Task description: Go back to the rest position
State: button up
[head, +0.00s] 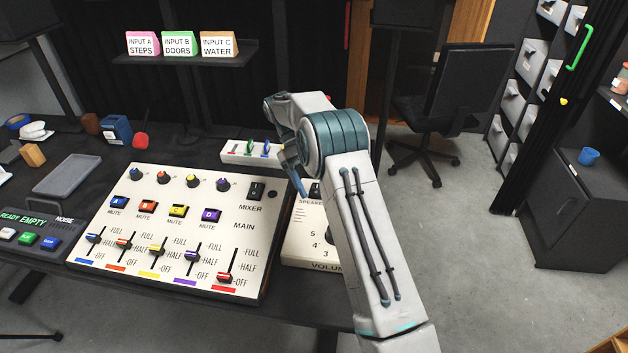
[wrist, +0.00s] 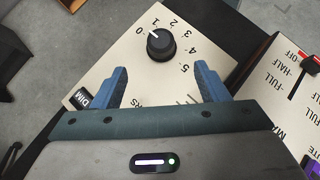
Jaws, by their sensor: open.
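My gripper (wrist: 160,85) is open, with its two blue fingers apart and nothing between them. In the wrist view it hangs over the cream speaker volume panel (wrist: 113,72). The panel's black volume knob (wrist: 160,45) lies beyond the fingertips, with its white mark near 0. In the head view my arm stretches forward over the right end of the desk, and the speaker panel (head: 301,245) is partly hidden behind it. Only part of the gripper (head: 296,182) shows there, beside the panel's top edge.
The cream mixer (head: 150,270) with coloured sliders sits left of the speaker panel. A small box (head: 237,151) with coloured switches stands behind it. A shelf (head: 185,55) holds three labelled cards. An office chair (head: 440,110) and a dark cabinet (head: 570,225) stand right, with open floor between.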

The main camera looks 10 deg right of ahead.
dwell(0.5)
jog(key=s+d+r+m+t+y, duration=0.25)
jog(key=s+r+t, duration=0.25)
jog(key=s+r, duration=0.65)
jog(key=s+d+m+t+y, duration=0.1)
jog(key=s+t, duration=0.4)
jog(key=s, duration=1.2)
jog(key=shift+s+d+f+m+t+y+p, duration=0.3)
jog(key=shift+d+m+t+y, duration=0.15)
jog(key=shift+m, duration=0.7)
